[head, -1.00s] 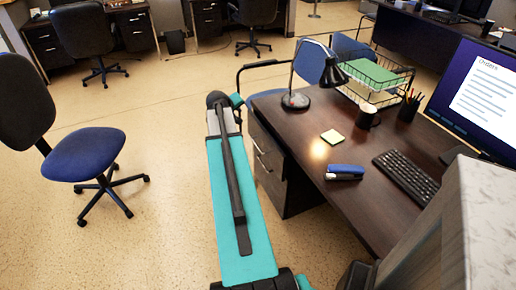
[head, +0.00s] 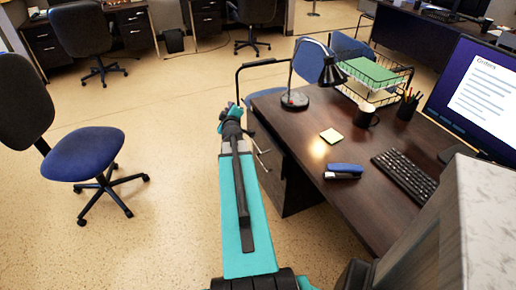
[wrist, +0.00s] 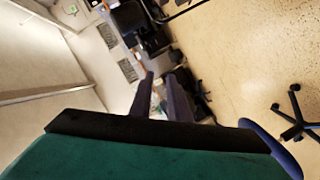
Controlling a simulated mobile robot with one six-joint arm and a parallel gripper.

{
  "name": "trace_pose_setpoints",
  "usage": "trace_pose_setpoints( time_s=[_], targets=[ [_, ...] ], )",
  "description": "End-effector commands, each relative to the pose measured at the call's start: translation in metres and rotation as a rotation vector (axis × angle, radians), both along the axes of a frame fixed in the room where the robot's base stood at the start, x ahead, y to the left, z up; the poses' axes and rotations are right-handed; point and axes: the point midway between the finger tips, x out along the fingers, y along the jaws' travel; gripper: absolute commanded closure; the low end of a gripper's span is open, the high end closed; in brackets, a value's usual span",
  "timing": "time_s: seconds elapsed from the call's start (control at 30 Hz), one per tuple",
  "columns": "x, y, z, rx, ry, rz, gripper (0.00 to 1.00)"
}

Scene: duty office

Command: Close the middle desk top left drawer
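The middle desk (head: 320,118) is dark brown, at the right of the head view. Its drawer pedestal (head: 297,192) is under the left end. Metal drawer handles (head: 262,152) show just right of my arm. My arm and the desk edge hide much of the drawer fronts, so I cannot tell how far the top drawer stands out. My gripper (head: 231,110) is beside the desk's left edge, near the top drawer's height. In the wrist view its two dark fingers (wrist: 160,97) are apart with nothing seen between them. The drawer does not show in the wrist view.
A lamp (head: 294,99), a blue stapler (head: 343,171), a keyboard (head: 404,175) and a wire tray (head: 375,77) stand on the desk. A blue office chair (head: 82,153) is at the left. The floor between chair and desk is clear.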

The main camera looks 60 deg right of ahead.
Motion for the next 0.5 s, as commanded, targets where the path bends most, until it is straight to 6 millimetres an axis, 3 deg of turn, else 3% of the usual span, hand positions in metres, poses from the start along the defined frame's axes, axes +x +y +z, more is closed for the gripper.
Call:
trace_pose_setpoints(
  time_s=[0.5],
  targets=[
    [-0.055, 0.028, -0.048, -0.153, -0.009, 0.074, 0.84]
  ],
)
